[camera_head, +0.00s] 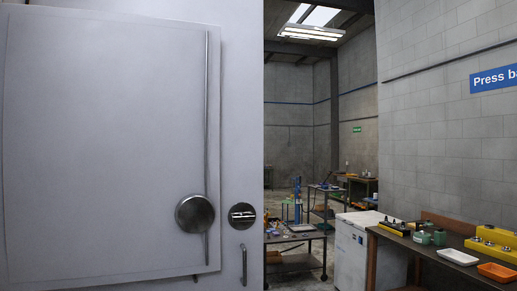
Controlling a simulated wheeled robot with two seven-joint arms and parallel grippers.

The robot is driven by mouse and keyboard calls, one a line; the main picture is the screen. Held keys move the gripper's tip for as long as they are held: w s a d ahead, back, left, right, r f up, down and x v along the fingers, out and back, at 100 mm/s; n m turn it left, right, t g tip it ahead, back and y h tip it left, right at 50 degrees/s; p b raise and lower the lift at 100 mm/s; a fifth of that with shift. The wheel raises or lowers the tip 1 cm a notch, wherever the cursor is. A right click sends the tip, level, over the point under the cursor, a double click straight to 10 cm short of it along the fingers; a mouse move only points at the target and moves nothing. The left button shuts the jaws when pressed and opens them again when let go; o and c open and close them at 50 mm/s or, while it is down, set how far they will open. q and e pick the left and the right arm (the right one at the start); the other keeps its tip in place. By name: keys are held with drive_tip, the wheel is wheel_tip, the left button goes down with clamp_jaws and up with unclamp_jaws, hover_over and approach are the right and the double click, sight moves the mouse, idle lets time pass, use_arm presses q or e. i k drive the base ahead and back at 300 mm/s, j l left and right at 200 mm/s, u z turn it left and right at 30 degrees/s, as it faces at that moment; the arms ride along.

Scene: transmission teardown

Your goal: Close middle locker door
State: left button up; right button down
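A large light-grey locker door (105,140) fills the left of the head view. A thin vertical rod (207,100) runs down near its right edge, and a round metal knob (195,214) sits low on that side. The panel's edges look slightly skewed against the grey surface beside it and seem to stand out from it. I cannot tell how far open the door is, or whether it is the middle one. A round latch fitting (242,216) and a small vertical handle (243,265) are on the surface to its right. Neither gripper shows.
Right of the locker is an open workshop. A white chest (352,250) stands beside a workbench (430,250) holding a white tray (458,257), an orange tray (497,272) and yellow items. A wheeled cart (298,236) stands further back. A block wall (440,130) closes the right side.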

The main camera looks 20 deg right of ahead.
sight(110, 122)
drive_tip(key=i+l+z, duration=0.15)
drive_tip(key=i+l, duration=0.35)
drive_tip(key=l, duration=0.2)
drive_tip(key=i+l+z, duration=0.15)
drive_tip(key=i+l, duration=0.4)
